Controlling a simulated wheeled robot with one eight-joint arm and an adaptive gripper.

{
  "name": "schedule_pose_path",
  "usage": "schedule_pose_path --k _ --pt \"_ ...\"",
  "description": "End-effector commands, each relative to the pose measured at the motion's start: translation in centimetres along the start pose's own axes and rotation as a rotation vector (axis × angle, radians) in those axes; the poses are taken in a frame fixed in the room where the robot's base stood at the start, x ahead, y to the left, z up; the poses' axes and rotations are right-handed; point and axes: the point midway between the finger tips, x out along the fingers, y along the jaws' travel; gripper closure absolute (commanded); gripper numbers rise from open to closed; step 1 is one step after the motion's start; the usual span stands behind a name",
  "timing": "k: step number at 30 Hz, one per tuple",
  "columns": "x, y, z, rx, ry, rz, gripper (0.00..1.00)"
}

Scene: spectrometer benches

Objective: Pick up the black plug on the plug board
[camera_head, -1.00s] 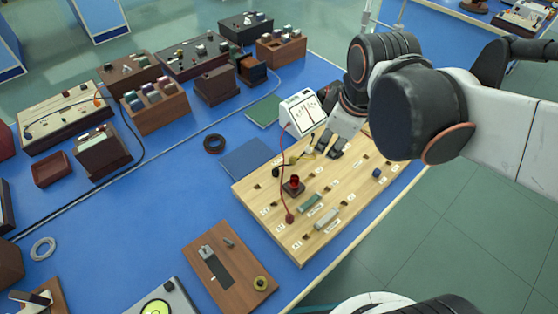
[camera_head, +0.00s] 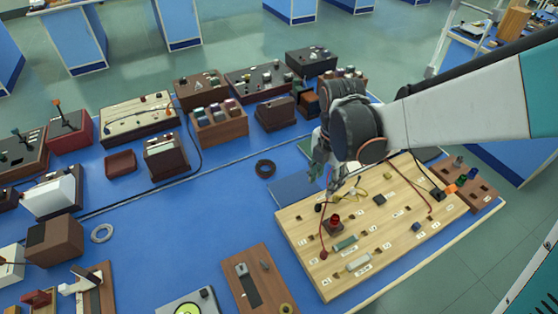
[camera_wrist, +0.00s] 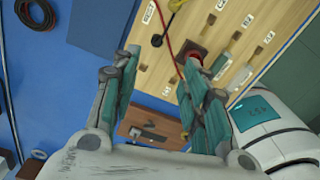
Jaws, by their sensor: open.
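The wooden plug board (camera_head: 300,240) lies near the bench's right front edge. A small black plug (camera_head: 318,207) sits near its left end; in the wrist view the plug (camera_wrist: 157,40) shows with a yellow lead running from it. My gripper (camera_head: 331,178) is above the board's far left part, partly hidden by my wrist. In the wrist view my gripper (camera_wrist: 158,62) has its two fingers spread, with nothing between them. The plug appears between and just beyond the fingertips, apart from them. I cannot tell the height gap.
A red-topped part on a dark base (camera_wrist: 193,55) is close to the right fingertip in the wrist view. A red lead (camera_head: 323,222) and a green block (camera_head: 345,243) lie on the board.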

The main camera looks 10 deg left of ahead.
Motion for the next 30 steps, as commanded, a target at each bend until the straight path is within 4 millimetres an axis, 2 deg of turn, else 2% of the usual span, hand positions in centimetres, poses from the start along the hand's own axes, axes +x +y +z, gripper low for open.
schedule_pose_path --k 1,3,9,17,27,30 --pt "1.4 0.1 0.0 -0.001 0.0 0.0 0.59" --pt "2.9 0.1 0.0 0.0 0.0 0.0 0.59" --pt "6.0 0.1 0.0 0.002 0.0 0.001 0.59" --pt "7.3 0.1 0.1 0.003 0.0 0.001 0.59" --pt "11.7 0.6 0.3 0.003 0.0 0.001 0.59" --pt "12.1 0.6 0.3 0.003 0.0 0.001 0.59"
